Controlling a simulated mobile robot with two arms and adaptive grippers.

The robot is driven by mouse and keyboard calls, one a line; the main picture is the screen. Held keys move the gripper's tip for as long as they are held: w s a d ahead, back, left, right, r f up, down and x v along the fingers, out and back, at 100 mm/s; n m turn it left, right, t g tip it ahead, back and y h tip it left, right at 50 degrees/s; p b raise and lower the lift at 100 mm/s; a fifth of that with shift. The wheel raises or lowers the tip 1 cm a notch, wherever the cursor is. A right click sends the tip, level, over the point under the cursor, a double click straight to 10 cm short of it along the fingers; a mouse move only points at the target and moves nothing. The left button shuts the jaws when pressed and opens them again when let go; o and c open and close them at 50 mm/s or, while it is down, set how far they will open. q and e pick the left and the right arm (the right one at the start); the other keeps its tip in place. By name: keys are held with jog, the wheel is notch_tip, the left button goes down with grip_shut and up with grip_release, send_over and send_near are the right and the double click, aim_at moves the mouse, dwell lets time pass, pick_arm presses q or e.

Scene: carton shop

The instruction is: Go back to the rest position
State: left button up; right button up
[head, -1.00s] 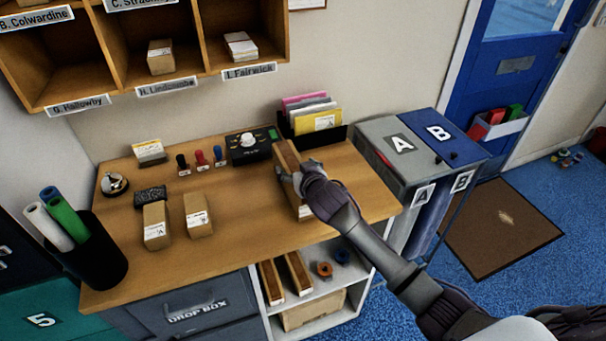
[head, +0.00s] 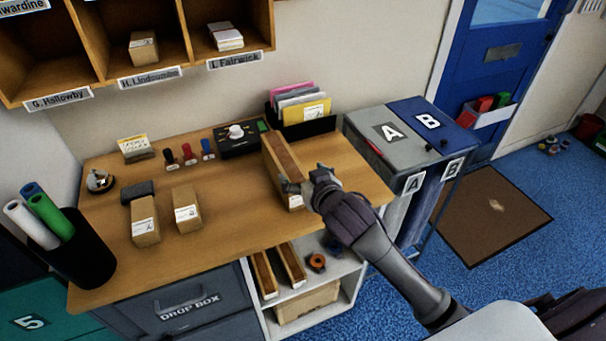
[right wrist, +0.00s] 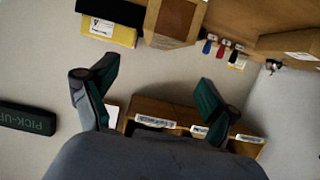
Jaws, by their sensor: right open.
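My right gripper (head: 304,180) is open and empty near the front end of a long narrow wooden tray (head: 283,158) on the desk. The tray has a white label on its front end. In the head view the gripper overlaps the tray's right front side; I cannot tell whether they touch. In the right wrist view the two fingers of the right gripper (right wrist: 155,85) stand wide apart with nothing between them. My left gripper is not in view.
The wooden desk (head: 235,220) holds two small cartons (head: 145,222), stamps, a black device (head: 240,140) and a file holder (head: 305,122). Bins A (head: 380,130) and B (head: 425,118) stand to the right. Pigeonholes (head: 90,45) hang above. Blue floor is open at the right.

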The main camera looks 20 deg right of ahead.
jog(key=s+f+n+g, duration=0.1)
jog(key=s+f+g, duration=0.3)
jog(key=s, duration=0.6)
jog(key=s+f+g, duration=0.3)
jog(key=s+f, duration=0.2)
jog(key=s, duration=0.5)
jog(key=s+f+n+g, duration=0.1)
jog(key=s+f+g, duration=0.3)
jog(key=s, duration=0.6)
notch_tip(320, 180, down, 27)
jog(key=s+b, duration=0.1)
jog(key=s, duration=0.1)
jog(key=s+d+f+g+b, duration=0.1)
jog(key=s+d+f+g, duration=0.1)
jog(key=s+f, duration=1.4)
notch_tip(320, 180, down, 2)
jog(key=shift+s+d+f, duration=0.2)
jog(key=shift+s+d, duration=0.1)
jog(key=shift+d, duration=0.05)
